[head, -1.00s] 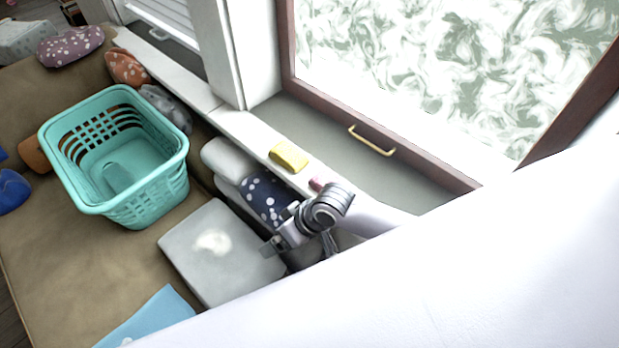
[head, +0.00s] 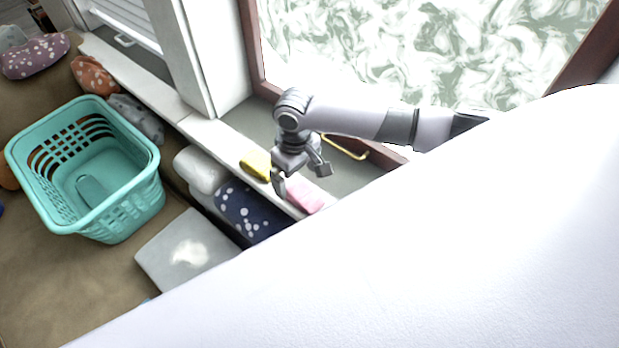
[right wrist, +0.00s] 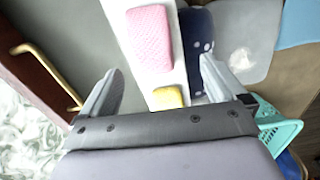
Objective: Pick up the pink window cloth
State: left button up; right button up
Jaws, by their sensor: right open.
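The pink window cloth (head: 305,196) lies on the white window sill, partly hidden by the big white shape in front. In the right wrist view the pink cloth (right wrist: 150,38) shows whole, flat on the sill, beyond my fingertips. My right gripper (head: 300,180) is open and empty above the sill, between the yellow cloth and the pink cloth. Its two fingers also show in the right wrist view (right wrist: 158,75), spread on either side of the sill strip. My left gripper is not in view.
A yellow cloth (head: 256,164) lies on the sill (head: 228,142) beside the pink one. A window handle (head: 347,148) sits behind my right gripper. A dotted navy cushion (head: 243,212), a grey cushion (head: 186,252) and a teal basket (head: 138,196) are on the seat.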

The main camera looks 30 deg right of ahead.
aim_at(301, 189)
jog(key=shift+w+d, duration=0.2)
jog(key=shift+d, duration=0.4)
jog(key=shift+a+f, duration=0.1)
jog(key=shift+f, duration=0.8)
notch_tip(301, 189, down, 5)
jog(key=b, duration=0.7)
jog(key=shift+s+f, duration=0.1)
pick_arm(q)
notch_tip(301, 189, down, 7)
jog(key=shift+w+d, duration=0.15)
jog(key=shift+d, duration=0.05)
pick_arm(e)
jog(key=c, duration=1.1)
